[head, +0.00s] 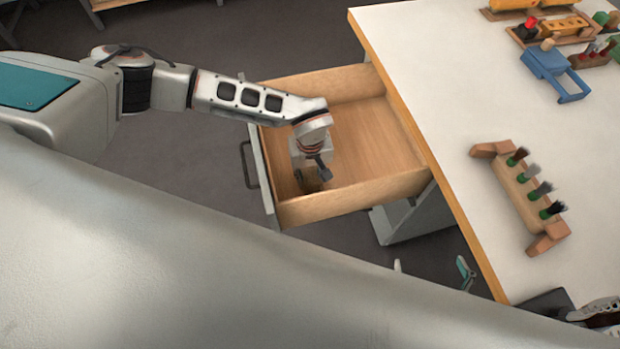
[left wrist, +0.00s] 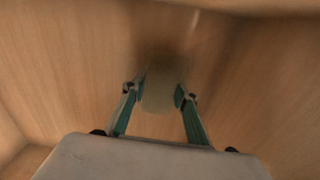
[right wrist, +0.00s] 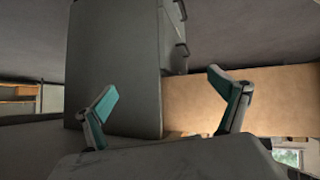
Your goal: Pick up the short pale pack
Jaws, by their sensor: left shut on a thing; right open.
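My left gripper (head: 313,180) reaches down into the open wooden drawer (head: 292,212). In the left wrist view its teal fingers are closed on the sides of a short pale pack (left wrist: 160,90). The pack is blurred and dim, close to the drawer's wooden bottom; I cannot tell whether it touches it. In the head view the pack is hidden by my gripper and wrist. My right gripper (right wrist: 163,88) is open and empty in the right wrist view, its two teal fingers wide apart.
A white worktable (head: 430,90) stands right of the drawer. On it are a wooden rack (head: 520,195) with several tufted brushes, a blue holder (head: 553,72), and wooden trays of coloured parts at the back. The rest of the drawer bottom looks clear.

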